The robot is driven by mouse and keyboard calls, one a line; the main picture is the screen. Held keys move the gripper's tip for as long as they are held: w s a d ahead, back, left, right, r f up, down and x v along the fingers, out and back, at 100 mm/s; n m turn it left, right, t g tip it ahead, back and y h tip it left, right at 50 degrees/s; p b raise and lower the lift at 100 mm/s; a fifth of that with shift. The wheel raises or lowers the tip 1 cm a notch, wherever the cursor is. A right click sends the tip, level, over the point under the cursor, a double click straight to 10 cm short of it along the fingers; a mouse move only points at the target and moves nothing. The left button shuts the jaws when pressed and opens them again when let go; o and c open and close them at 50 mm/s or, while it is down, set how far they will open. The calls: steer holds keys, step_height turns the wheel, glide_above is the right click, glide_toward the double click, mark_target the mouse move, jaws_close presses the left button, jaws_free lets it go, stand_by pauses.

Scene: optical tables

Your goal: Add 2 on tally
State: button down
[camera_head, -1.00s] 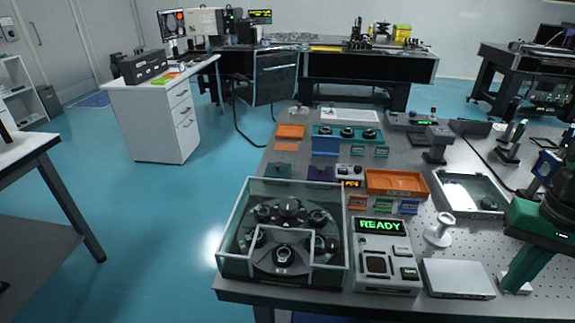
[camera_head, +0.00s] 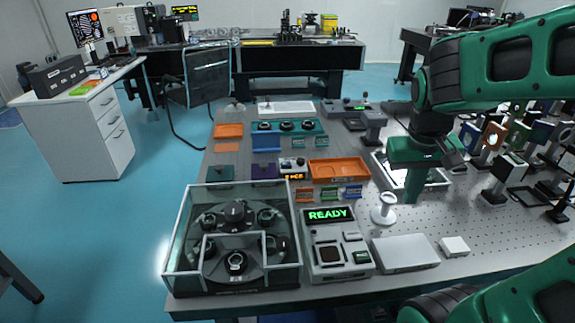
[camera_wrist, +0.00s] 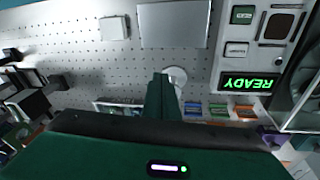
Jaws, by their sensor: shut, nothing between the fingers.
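The small white box with an orange lit display (camera_head: 293,167), which looks like the tally, sits mid-table behind the glass-walled case. Its digits are too small to read surely. My green gripper (camera_head: 411,196) points down to the right of it, above the table and apart from it, with the orange tray between them. The fingers are shut and empty. In the wrist view my gripper (camera_wrist: 164,84) shows as one closed green finger shape near a white flared post (camera_wrist: 177,74). I cannot make out the tally in that view.
The glass-walled case (camera_head: 180,262) holds a round carousel. A READY console (camera_head: 326,240), a flat silver box (camera_head: 405,252) and an orange tray (camera_head: 338,170) stand nearby. The white flared post (camera_head: 384,210) rises close to my gripper. Optics mounts (camera_head: 495,180) crowd the right.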

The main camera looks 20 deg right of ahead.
steer(key=w+a+r+n+t+h, duration=0.1)
steer(key=w+a+n+t+h, duration=0.1)
steer(key=w, duration=0.9)
step_height(320, 180, up, 3)
steer(key=n+t, duration=0.5)
steer(key=n, duration=0.1)
glide_above(286, 165)
steer(key=shift+s+a+f, duration=0.2)
steer(key=shift+s+a, duration=0.05)
steer(key=shift+f, duration=0.1)
steer(key=shift+f, duration=4.35)
steer(key=shift+f, duration=0.1)
steer(key=shift+f, duration=0.2)
